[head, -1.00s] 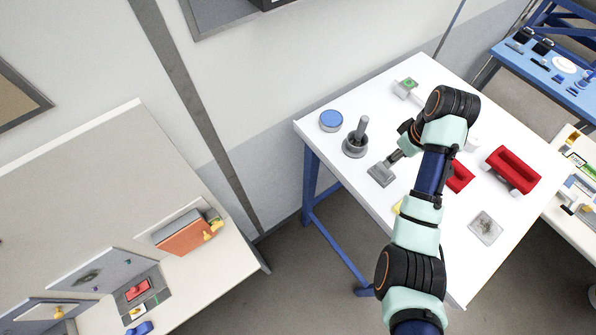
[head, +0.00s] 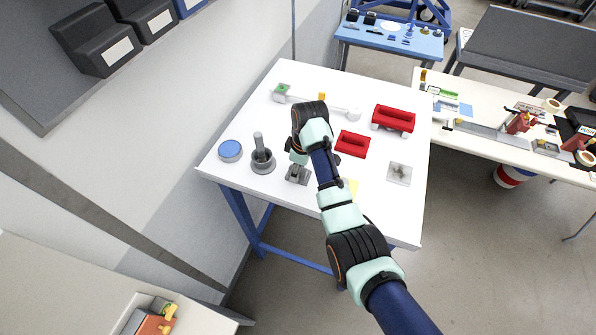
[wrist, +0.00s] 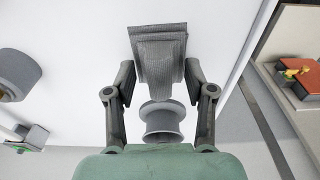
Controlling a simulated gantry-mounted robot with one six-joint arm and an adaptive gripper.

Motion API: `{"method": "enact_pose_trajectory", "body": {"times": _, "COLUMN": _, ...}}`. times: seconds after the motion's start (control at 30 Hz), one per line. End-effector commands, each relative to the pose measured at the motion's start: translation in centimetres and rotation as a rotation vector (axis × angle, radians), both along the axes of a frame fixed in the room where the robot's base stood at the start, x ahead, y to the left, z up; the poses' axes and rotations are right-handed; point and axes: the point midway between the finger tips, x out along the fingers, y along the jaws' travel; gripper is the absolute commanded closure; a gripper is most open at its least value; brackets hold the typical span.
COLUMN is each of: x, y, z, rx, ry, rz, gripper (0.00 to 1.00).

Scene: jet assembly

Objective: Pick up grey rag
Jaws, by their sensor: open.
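The grey rag (head: 298,175) lies on the white table (head: 270,110), partly hidden by my arm in the head view. In the wrist view, a textured, folded grey piece that looks like the rag (wrist: 158,52) sits just beyond and between my fingertips. My gripper (wrist: 160,78) is open, with one finger on each side of the rag's near end. Whether the fingers touch it cannot be told. In the head view my gripper (head: 298,160) is small and partly hidden at the rag.
A grey cup with an upright rod (head: 262,158) and a blue-topped round container (head: 230,150) stand left of the rag. A grey spool-shaped part (wrist: 161,120) shows between my fingers.

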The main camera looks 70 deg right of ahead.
Motion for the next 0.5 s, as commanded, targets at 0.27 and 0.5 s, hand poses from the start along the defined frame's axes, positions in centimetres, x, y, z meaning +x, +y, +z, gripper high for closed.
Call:
{"method": "enact_pose_trajectory", "body": {"times": 0.27, "x": 0.02, "y": 0.01, "z": -0.01, "rx": 0.000, "ry": 0.000, "rz": 0.000, "gripper": 0.68}}
{"method": "enact_pose_trajectory", "body": {"times": 0.5, "x": 0.02, "y": 0.01, "z": 0.00, "rx": 0.000, "ry": 0.000, "rz": 0.000, "gripper": 1.00}}
